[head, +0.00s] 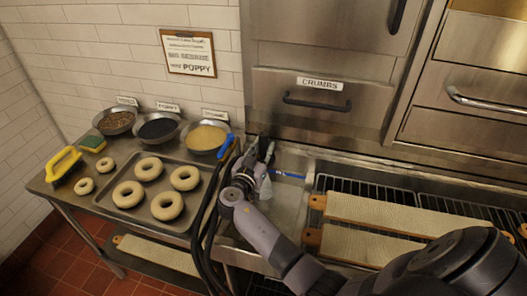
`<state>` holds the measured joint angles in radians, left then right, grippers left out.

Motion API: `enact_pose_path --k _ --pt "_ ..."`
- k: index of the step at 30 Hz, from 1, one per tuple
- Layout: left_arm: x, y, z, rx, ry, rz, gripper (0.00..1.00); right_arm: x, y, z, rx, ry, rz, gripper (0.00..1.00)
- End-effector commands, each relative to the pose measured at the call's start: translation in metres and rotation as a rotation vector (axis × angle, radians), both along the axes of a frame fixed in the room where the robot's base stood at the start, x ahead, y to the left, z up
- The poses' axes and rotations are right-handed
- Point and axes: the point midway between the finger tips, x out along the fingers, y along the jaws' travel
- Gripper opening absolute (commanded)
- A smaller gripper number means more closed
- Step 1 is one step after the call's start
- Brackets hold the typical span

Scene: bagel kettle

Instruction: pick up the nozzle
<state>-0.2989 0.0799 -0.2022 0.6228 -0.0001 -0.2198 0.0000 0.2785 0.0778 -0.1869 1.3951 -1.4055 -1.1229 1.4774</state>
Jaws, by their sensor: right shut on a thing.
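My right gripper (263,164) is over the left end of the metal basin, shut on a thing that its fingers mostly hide. A thin blue piece (290,175) sticks out to the right beside the fingers, and a pale piece shows just below them. I take this to be the nozzle, but cannot make out its full shape. A blue grip with a black end (224,146) stands tilted at the right edge of the side table; black hoses run down near it. My left gripper is not in view.
The side table holds a tray (189,226) of bagels, several bowls of toppings and a yellow-handled brush (63,164). Pale boards (390,213) lie on a rack at right. Steel drawers (318,105) stand behind. My right arm covers the lower right.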

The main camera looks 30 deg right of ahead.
Motion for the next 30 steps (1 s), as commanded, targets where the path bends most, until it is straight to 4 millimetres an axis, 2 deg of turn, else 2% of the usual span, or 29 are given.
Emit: enact_pose_path --k 5,7,15,21,30 --pt "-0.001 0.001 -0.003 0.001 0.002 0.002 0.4 0.001 0.0 0.008 0.001 -0.004 0.0 0.0" --pt "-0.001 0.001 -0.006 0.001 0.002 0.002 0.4 0.001 0.0 0.017 0.001 -0.008 0.0 0.0" --pt "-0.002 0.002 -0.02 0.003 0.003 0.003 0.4 0.0 0.0 0.07 0.002 -0.008 -0.001 0.0" --pt "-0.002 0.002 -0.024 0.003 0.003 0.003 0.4 0.0 0.0 0.098 0.001 -0.005 0.0 0.0" --pt "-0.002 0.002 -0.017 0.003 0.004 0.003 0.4 0.0 0.0 0.121 0.0 -0.001 0.0 0.0"
